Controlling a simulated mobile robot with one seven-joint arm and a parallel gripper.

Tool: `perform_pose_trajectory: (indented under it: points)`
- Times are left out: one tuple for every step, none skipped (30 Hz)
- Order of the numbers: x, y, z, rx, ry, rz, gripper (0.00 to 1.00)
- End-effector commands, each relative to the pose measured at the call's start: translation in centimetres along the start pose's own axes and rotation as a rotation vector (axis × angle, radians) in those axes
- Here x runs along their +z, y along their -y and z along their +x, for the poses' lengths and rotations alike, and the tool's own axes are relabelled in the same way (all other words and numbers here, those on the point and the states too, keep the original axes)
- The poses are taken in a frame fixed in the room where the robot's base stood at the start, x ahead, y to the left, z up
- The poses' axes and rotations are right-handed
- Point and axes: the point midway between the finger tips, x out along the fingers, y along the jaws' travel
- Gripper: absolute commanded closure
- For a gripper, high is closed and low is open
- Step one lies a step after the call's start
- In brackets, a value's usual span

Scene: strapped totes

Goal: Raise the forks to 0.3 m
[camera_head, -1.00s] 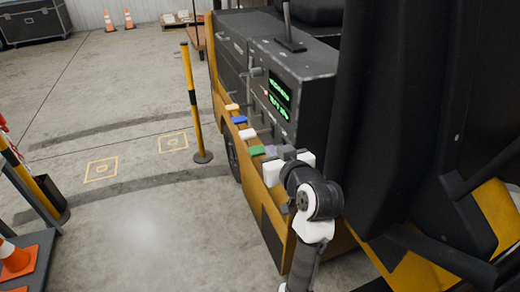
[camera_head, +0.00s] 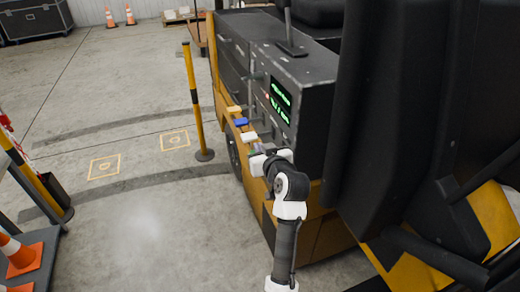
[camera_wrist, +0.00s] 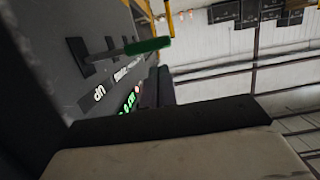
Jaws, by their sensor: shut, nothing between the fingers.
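The yellow and black forklift (camera_head: 312,235) fills the right of the head view; its forks cannot be made out. Its side panel carries a row of levers, with a tan knob (camera_head: 234,109), a blue knob (camera_head: 240,121) and a white knob (camera_head: 249,136). A green-knobbed lever (camera_wrist: 148,46) shows in the wrist view, near "UP" and "dn" labels. A green-lit display (camera_head: 280,100) is too small to read. My gripper (camera_head: 257,160) is shut and empty beside the near end of the row, hiding part of it. Contact with a lever cannot be told.
A yellow-black post (camera_head: 193,100) stands left of the forklift. Another striped post (camera_head: 35,175) and orange cones (camera_head: 20,252) are at the left edge. A black case (camera_head: 36,20) and more cones are at the back. The floor between is clear.

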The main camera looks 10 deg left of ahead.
Motion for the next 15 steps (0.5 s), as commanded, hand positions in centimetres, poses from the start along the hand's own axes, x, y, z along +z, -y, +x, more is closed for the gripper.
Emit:
perform_pose_trajectory:
  points:
    - [0.48,0.03,0.09,-0.001,0.003,0.001,1.00]
    - [0.68,0.02,0.14,-0.001,0.002,0.001,1.00]
    - [0.88,0.02,0.20,-0.001,0.001,0.000,1.00]
    - [1.01,0.02,0.23,-0.001,0.001,0.000,1.00]
    - [1.12,0.03,0.26,-0.001,0.001,0.000,1.00]
    - [1.22,0.03,0.28,-0.001,0.001,0.000,1.00]
    - [1.26,0.03,0.29,-0.001,0.000,0.000,1.00]
    - [1.28,0.03,0.29,-0.001,0.000,0.000,1.00]
    - [1.29,0.02,0.29,-0.001,0.000,0.000,1.00]
    - [1.28,0.02,0.29,-0.001,0.000,0.000,1.00]
    - [1.27,0.03,0.29,-0.001,0.000,0.000,1.00]
    - [1.27,0.02,0.28,-0.001,0.000,0.000,1.00]
    - [1.27,0.02,0.28,-0.001,0.000,0.000,1.00]
    - [1.26,0.02,0.28,-0.001,0.000,0.000,1.00]
    - [1.28,0.03,0.28,-0.001,0.000,-0.001,1.00]
